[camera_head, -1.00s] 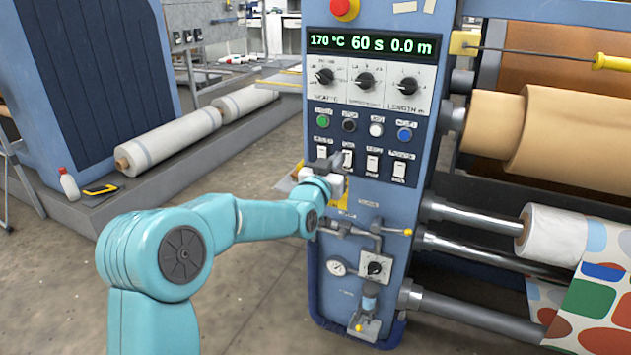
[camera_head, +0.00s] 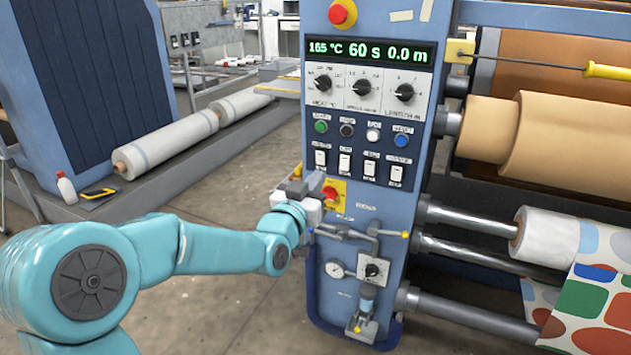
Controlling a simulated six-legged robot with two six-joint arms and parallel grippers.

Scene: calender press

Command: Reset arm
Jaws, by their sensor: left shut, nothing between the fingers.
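My left arm comes in from the lower left, teal with dark joint caps. My left gripper (camera_head: 312,186) is shut and empty, just left of the control column (camera_head: 368,210) of the press. It is beside a red rotary switch (camera_head: 329,194) on a yellow plate, below the row of white rocker switches (camera_head: 345,163). I cannot tell whether it touches the panel. The display (camera_head: 369,49) reads 165 °C, 60 s and 0.0 m. Three dark knobs (camera_head: 361,88) sit below it. My right gripper is not in view.
A red emergency button (camera_head: 342,13) tops the column. Valve levers (camera_head: 362,234) and a gauge (camera_head: 335,270) sit low on it. Rollers with tan material (camera_head: 567,142) and patterned fabric (camera_head: 590,305) fill the right. A wrapped roll (camera_head: 167,143) lies at left. Floor between is clear.

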